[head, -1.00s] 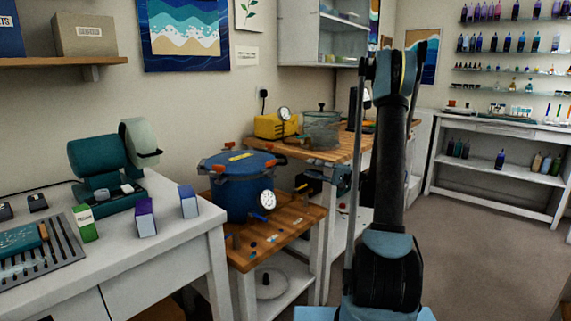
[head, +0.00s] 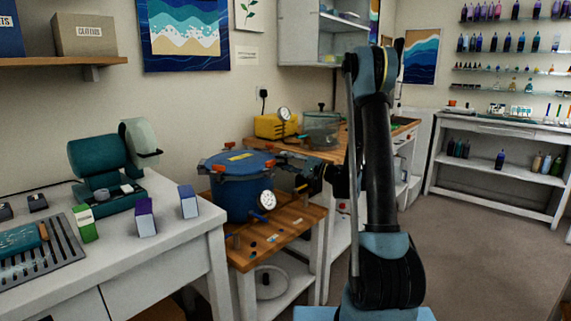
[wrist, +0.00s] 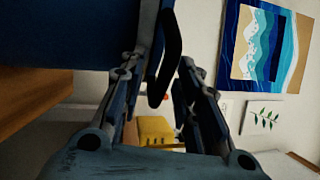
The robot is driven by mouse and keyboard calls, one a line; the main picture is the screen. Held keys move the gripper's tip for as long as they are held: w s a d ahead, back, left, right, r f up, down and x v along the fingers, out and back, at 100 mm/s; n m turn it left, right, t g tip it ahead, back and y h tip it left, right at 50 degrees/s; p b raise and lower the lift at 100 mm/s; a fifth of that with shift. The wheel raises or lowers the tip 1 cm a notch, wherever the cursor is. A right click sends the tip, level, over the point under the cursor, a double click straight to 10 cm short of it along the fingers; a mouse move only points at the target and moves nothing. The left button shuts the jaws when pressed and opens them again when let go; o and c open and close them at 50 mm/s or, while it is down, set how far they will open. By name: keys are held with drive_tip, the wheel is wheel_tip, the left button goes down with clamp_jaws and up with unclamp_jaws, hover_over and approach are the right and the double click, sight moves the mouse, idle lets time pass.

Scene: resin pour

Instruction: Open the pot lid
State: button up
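The blue pressure pot (head: 240,197) stands on a small wooden-topped bench, with its blue lid (head: 236,161) on top and orange clamps at the rim. A round gauge (head: 267,200) is on its front. My gripper (head: 282,157) is at the right edge of the lid, at about lid height. In the wrist view a large dark blue surface (wrist: 70,35), apparently the pot, fills the upper left. My gripper's fingers (wrist: 165,85) are apart, and a dark curved bar (wrist: 170,60), perhaps a handle, shows between their tips. Whether they touch it is unclear.
A yellow pump (head: 274,126) and a clear pot (head: 321,131) stand on the wooden bench behind. A white table (head: 175,235) at left holds a teal machine (head: 100,165) and small boxes. Open floor lies at right.

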clamp_jaws()
